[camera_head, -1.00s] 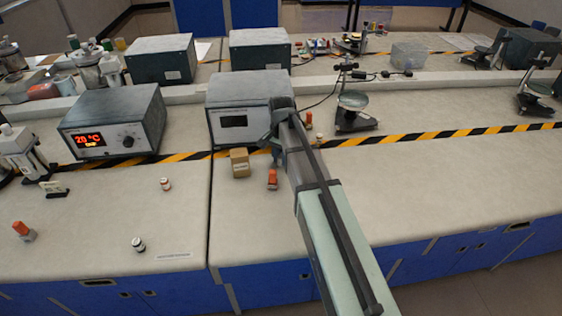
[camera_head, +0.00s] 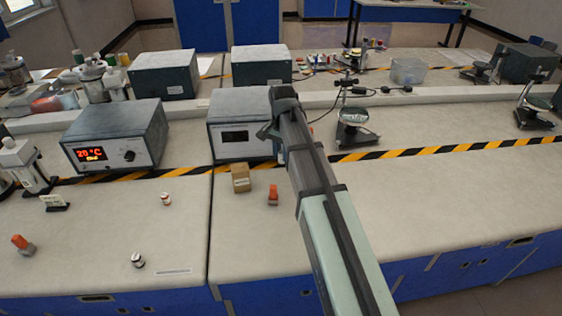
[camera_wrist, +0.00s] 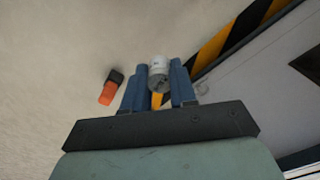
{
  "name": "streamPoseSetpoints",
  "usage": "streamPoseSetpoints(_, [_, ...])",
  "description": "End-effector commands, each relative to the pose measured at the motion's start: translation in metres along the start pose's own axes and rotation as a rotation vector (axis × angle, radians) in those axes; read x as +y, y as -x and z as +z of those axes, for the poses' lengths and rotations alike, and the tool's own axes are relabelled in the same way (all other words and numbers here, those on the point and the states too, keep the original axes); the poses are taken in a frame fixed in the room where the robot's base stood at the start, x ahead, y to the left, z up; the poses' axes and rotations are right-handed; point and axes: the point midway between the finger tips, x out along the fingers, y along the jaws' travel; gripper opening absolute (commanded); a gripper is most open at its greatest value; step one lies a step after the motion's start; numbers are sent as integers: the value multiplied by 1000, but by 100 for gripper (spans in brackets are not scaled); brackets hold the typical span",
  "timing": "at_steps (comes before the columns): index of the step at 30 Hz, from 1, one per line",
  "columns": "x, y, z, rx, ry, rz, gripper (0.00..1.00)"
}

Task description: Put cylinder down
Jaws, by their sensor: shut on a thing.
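My gripper (camera_wrist: 159,78) is shut on a small cylinder (camera_wrist: 158,64) with a white top and a grey face; it shows between the blue fingers in the wrist view. In the head view, my arm reaches to the bench in front of the right-hand grey instrument box, and its links hide the fingertips and the cylinder. I cannot tell whether the cylinder touches the bench.
An orange-and-dark object (camera_wrist: 109,88) lies left of my fingers in the wrist view. In the head view, a cardboard box (camera_head: 240,178) and an orange-topped item (camera_head: 273,194) stand close by.

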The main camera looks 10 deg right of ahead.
Motion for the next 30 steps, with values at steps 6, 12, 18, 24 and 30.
streamPoseSetpoints(6, [0, 12, 0, 0, 0, 0, 0])
streamPoseSetpoints(12, [0, 19, 0, 0, 0, 0, 0])
streamPoseSetpoints(18, [-1, 56, -1, 3, 0, -2, 0])
streamPoseSetpoints(24, [-2, 114, -2, 2, 0, -2, 0])
streamPoseSetpoints(30, [-1, 160, -1, 1, 0, -1, 0])
